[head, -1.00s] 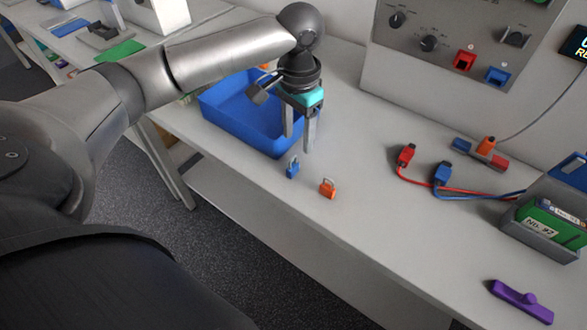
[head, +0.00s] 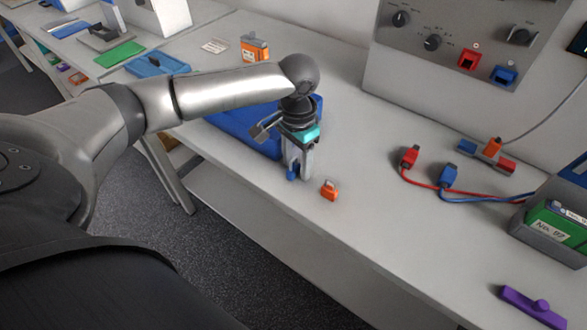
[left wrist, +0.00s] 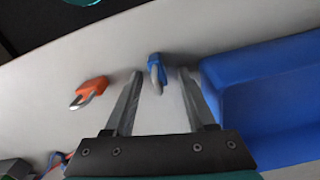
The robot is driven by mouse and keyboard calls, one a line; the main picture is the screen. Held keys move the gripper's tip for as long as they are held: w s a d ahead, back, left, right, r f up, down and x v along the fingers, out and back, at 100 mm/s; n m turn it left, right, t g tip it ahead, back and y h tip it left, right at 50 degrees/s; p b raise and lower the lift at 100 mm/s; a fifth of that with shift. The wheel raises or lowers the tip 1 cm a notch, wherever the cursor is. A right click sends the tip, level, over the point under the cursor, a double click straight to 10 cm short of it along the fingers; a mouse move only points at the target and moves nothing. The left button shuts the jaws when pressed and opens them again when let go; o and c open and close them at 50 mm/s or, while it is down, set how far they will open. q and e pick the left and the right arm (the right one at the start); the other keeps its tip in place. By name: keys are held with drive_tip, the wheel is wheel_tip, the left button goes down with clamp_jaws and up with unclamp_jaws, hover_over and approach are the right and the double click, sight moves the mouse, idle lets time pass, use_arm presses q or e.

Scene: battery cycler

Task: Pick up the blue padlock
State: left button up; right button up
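The blue padlock (head: 291,174) is on the white table near its front edge, partly hidden by my left gripper in the head view. My left gripper (head: 296,174) points down over it with its fingers apart. In the left wrist view the blue padlock (left wrist: 156,69) with its grey shackle lies between the fingertips of the left gripper (left wrist: 161,73), with gaps on both sides. The fingers are open and hold nothing. My right gripper is not in view.
Red and blue leads (head: 440,187), a battery holder (head: 545,236) and a purple object (head: 527,305) lie farther right.

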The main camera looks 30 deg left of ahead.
use_arm(q)
clamp_jaws()
idle(0.3)
drive_tip(key=shift+r, duration=0.1)
